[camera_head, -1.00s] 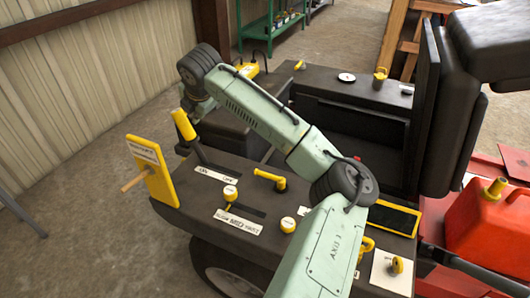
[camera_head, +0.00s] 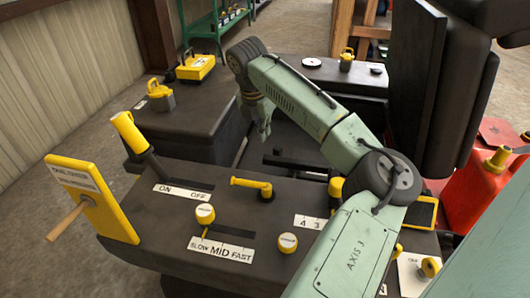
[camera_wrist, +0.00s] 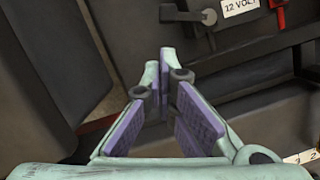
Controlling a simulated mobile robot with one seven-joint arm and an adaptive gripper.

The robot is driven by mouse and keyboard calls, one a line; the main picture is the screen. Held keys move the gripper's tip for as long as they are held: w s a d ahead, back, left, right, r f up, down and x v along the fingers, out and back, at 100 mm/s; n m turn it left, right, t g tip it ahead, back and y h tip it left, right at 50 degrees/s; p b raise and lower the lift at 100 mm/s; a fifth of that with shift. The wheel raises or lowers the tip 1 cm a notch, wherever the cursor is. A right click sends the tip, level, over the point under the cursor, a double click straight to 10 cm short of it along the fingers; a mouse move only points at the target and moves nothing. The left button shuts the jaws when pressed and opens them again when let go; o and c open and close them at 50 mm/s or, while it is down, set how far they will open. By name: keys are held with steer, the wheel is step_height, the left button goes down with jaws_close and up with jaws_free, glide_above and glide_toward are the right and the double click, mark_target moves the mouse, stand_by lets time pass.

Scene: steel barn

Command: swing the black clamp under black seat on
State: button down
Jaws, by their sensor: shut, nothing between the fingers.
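The black seat (camera_head: 428,95) stands tipped up at the right of the head view, beside a dark open bay (camera_head: 290,150). In the wrist view, a dark grey lever-like piece (camera_wrist: 188,15), which looks like the black clamp, sits at the top near a "12 VOLT" label (camera_wrist: 240,6). I cannot make the clamp out in the head view. My gripper (camera_head: 265,132) points down over the left part of the bay. In the wrist view, its purple-padded fingers (camera_wrist: 160,68) are shut and empty, below and left of the clamp, apart from it.
A red clamp-like piece (camera_wrist: 281,14) is right of the label. The console in front of the bay carries a yellow-gripped lever (camera_head: 130,132), a yellow handle (camera_head: 250,184) and yellow knobs. A red fuel can (camera_head: 478,190) stands at the right.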

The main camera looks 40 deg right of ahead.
steer(key=x, duration=1)
